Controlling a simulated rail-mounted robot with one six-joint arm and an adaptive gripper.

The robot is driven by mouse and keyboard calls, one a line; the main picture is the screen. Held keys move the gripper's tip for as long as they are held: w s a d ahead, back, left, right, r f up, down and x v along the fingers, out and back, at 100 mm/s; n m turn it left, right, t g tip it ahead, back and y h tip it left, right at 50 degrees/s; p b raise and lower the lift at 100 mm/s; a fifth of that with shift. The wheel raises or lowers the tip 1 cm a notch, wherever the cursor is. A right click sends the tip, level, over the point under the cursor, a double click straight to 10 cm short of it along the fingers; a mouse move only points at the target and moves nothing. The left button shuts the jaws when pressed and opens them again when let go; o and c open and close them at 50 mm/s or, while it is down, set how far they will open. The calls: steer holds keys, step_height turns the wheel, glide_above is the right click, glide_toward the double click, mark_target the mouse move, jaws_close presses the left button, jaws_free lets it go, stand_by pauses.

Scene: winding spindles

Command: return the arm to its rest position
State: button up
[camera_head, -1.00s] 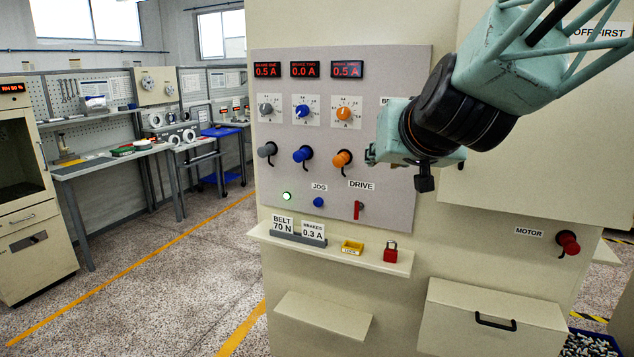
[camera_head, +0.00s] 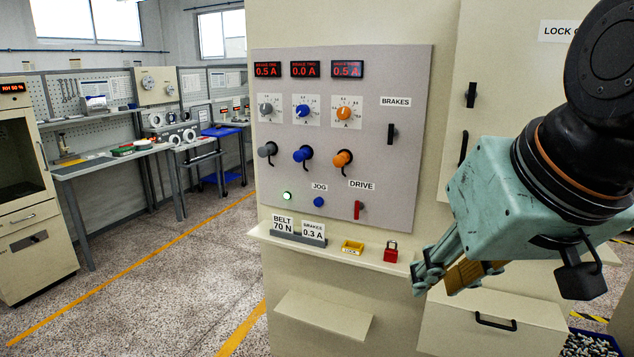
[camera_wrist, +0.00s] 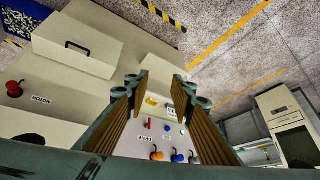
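My gripper (camera_head: 436,274) hangs at the right of the head view, in front of the cabinet. Its fingers point down and to the left, near the right end of the small shelf. In the wrist view my gripper (camera_wrist: 163,92) has its two ribbed fingers spread wide. Nothing is held between them; the panel and shelf show through the gap. The arm's dark wrist joint and teal body cover part of the cabinet's right side and the drawer below.
The control panel (camera_head: 375,125) has red displays, dials and knobs. The shelf (camera_head: 345,262) below carries a yellow tag (camera_head: 352,247) and a red padlock (camera_head: 391,251). A red motor switch (camera_wrist: 14,89) shows in the wrist view. Open floor (camera_head: 150,290) lies left.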

steer(key=s+d+f+g, duration=0.1)
steer(key=s+d, duration=0.1)
steer(key=s, duration=0.4)
steer(key=s+d+f+g+h, duration=0.1)
steer(key=s+d+f, duration=0.1)
steer(key=s, duration=0.5)
steer(key=shift+s+f, duration=0.2)
steer(key=shift+f, duration=0.05)
